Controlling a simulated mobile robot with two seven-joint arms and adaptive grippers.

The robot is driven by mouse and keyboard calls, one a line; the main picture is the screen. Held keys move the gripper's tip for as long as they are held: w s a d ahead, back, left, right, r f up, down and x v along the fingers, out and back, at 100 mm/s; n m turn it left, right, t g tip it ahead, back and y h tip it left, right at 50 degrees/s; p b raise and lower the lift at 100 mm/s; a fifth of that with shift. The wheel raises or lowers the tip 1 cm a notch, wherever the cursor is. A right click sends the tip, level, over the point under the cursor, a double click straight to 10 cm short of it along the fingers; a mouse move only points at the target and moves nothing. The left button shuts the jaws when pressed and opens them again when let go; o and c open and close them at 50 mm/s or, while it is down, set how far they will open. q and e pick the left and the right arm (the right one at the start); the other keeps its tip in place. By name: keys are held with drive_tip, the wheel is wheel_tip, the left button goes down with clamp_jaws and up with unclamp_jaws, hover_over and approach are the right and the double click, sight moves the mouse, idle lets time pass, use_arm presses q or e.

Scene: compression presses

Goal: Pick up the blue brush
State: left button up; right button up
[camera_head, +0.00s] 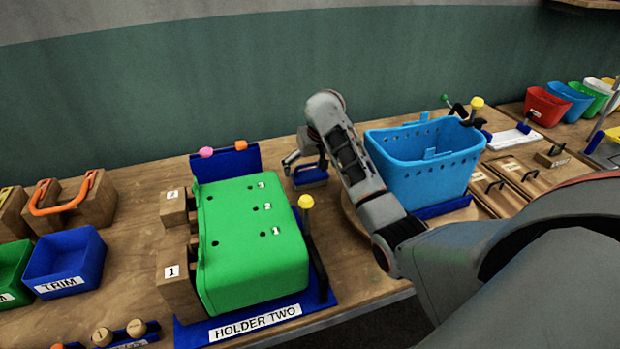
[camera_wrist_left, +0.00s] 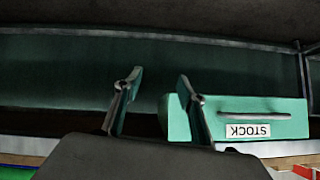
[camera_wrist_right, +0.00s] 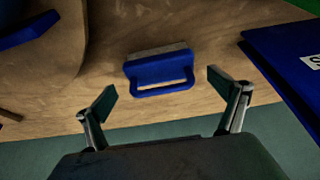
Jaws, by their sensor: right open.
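The blue brush (camera_wrist_right: 158,70) lies on the wooden table in the right wrist view, with a looped blue handle and a pale strip along its far side. It also shows small in the head view (camera_head: 311,177), between the green block and the blue basket. My right gripper (camera_head: 306,158) is open over it.
The green block (camera_head: 250,245) on the HOLDER TWO base stands left of the brush. A light-blue basket (camera_head: 425,165) stands to the right. A blue panel with knobs (camera_head: 236,160) rises close by on the left. A STOCK-labelled green bin (camera_wrist_left: 265,118) faces the left wrist.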

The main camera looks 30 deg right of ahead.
drive_tip(key=shift+x, duration=0.8)
drive_tip(key=shift+r, duration=0.1)
drive_tip(key=c, duration=1.3)
drive_tip(key=shift+o, duration=0.2)
wheel_tip(320, 180, up, 9)
drive_tip(key=shift+a+r, duration=0.1)
drive_tip(key=shift+r, duration=0.4)
drive_tip(key=o, duration=0.3)
drive_tip(key=shift+c, duration=0.5)
